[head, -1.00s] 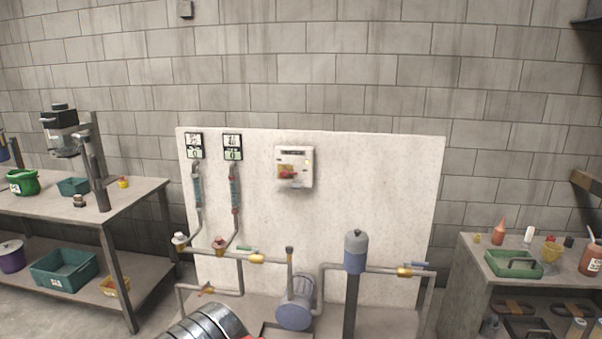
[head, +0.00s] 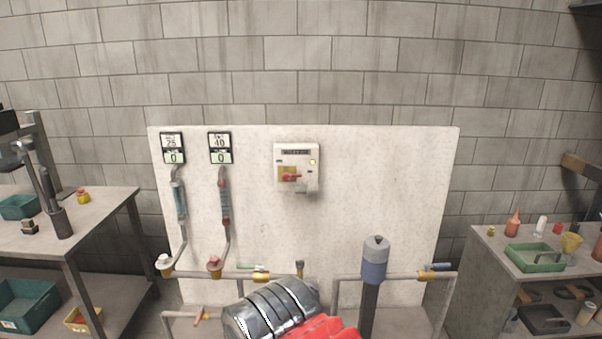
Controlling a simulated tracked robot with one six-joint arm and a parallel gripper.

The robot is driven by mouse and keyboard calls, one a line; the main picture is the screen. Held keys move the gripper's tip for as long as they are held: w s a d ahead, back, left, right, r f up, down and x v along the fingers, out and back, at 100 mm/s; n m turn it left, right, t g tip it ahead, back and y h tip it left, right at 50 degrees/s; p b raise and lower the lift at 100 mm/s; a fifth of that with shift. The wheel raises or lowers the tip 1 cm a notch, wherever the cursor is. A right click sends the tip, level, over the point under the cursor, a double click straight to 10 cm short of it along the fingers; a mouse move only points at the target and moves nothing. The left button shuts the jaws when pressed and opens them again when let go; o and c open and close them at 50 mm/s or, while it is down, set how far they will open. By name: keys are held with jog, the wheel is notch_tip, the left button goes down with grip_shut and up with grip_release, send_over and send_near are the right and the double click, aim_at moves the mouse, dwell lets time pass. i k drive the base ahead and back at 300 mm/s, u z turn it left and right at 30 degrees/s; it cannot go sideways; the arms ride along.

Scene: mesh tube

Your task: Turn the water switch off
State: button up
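The switch box (head: 297,167) is a white unit on the upper middle of the pale panel. On it is a red rotary handle (head: 291,178) over a yellow plate, lying roughly sideways. A small yellow light (head: 313,162) shows at its upper right. My arm shows at the bottom middle as a ribbed grey part with a red part beside it, below and apart from the switch box. The fingertips of my gripper cannot be made out.
The pale panel (head: 390,190) carries two gauges (head: 172,148) at left. Pipes with valves and a blue-grey cylinder (head: 375,260) stand in front of its lower part. A workbench (head: 105,215) is at left, and another bench (head: 490,250) with a green tray (head: 535,257) at right.

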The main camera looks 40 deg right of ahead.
aim_at(287, 177)
jog(key=z, duration=0.1)
jog(key=i, duration=0.9)
jog(key=z, duration=0.05)
